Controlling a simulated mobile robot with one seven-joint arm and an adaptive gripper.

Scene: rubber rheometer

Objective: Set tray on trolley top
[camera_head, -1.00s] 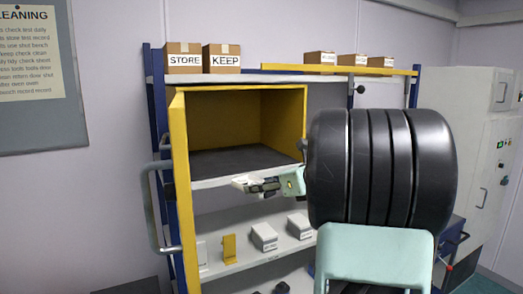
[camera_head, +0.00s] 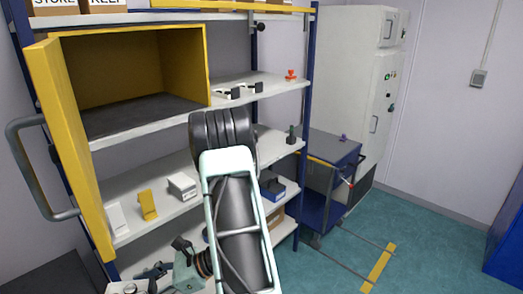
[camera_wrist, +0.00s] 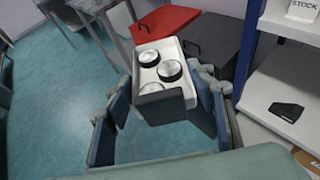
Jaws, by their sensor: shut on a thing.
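The tray (camera_wrist: 173,62) is a small white box-like carrier holding several round, black-rimmed pieces. In the wrist view it sits between the blue pads of my gripper (camera_wrist: 158,112), which is shut on it and holds it above the floor. In the head view my gripper (camera_head: 160,272) is low at the bottom left, in front of the shelving, and the tray (camera_head: 130,287) is partly cut off by the frame edge. The trolley (camera_head: 333,145) stands right of the shelving, with a dark grey top and blue frame. The tray is well apart from it.
The shelving (camera_head: 145,135) has an open yellow door (camera_head: 68,150) at left and small items on its shelves. A grey cabinet (camera_head: 350,80) stands behind the trolley. The wrist view shows a red-topped box (camera_wrist: 165,22).

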